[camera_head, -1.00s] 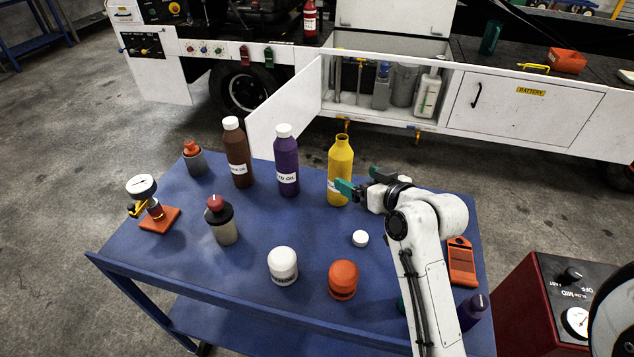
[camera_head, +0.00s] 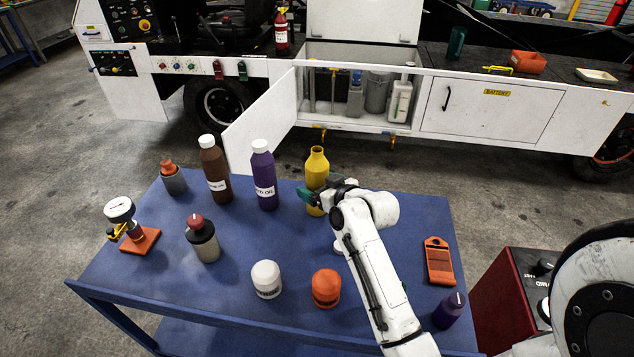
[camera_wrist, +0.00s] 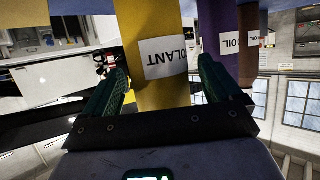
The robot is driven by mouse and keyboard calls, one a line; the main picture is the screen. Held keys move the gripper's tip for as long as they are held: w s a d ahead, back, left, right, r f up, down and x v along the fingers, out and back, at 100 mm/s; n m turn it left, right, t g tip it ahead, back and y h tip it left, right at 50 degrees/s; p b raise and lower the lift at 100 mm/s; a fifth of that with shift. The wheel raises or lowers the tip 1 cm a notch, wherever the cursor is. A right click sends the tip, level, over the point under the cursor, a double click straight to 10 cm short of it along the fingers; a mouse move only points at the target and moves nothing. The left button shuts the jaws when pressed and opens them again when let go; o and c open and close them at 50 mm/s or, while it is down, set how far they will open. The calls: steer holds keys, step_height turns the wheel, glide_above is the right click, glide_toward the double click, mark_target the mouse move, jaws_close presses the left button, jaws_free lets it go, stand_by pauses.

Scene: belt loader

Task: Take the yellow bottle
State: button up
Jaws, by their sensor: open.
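The yellow bottle (camera_head: 317,168) stands upright and uncapped at the back edge of the blue cart. My gripper (camera_head: 309,197) is at its lower body, and my arm hides part of it. In the wrist view the yellow bottle (camera_wrist: 155,65) fills the space between the two green fingers of my gripper (camera_wrist: 163,85), its white label facing me. The fingers are open, one on each side of the bottle. I cannot tell whether either finger touches it.
The purple bottle (camera_head: 263,178) stands close left of the yellow one, with the brown bottle (camera_head: 215,172) beyond. White (camera_head: 266,278) and orange (camera_head: 326,287) containers stand in front on the blue cart (camera_head: 220,285). An open loader door (camera_head: 262,118) hangs behind.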

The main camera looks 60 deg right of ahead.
steer(key=shift+w+d+f, duration=0.25)
steer(key=shift+w, duration=0.25)
steer(key=shift+c, duration=0.2)
steer(key=c, duration=1.4)
steer(key=shift+r, duration=0.15)
